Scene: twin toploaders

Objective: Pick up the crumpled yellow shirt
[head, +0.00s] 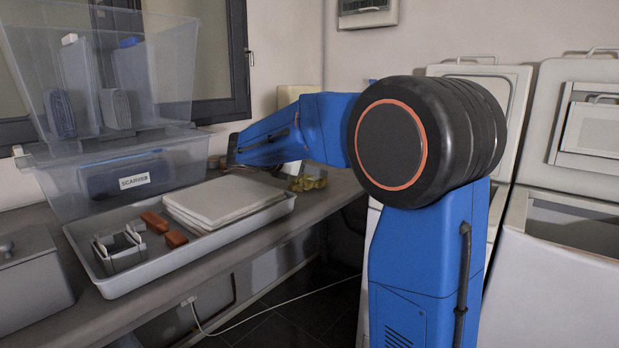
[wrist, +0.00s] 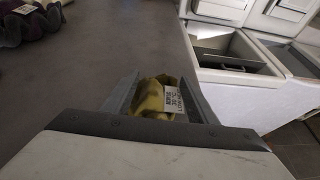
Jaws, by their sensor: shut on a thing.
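The crumpled yellow shirt (wrist: 152,97) sits between the two fingers of my gripper (wrist: 165,98) in the wrist view. A white printed label (wrist: 173,99) shows on it. The gripper is shut on the shirt, over the grey worktop near its edge. In the head view a yellow crumpled cloth (head: 307,183) shows at the far right end of the worktop, below my blue arm. My fingertips are hidden behind the arm there.
A grey tray (head: 110,290) with folded white cloth (head: 222,200) and brown blocks (head: 165,228) lies on the worktop (head: 335,190). Clear plastic bins (head: 50,190) stand behind it. Two white toploaders (head: 560,280) with raised lids stand at the right. A dark crumpled item (wrist: 30,22) lies on the worktop.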

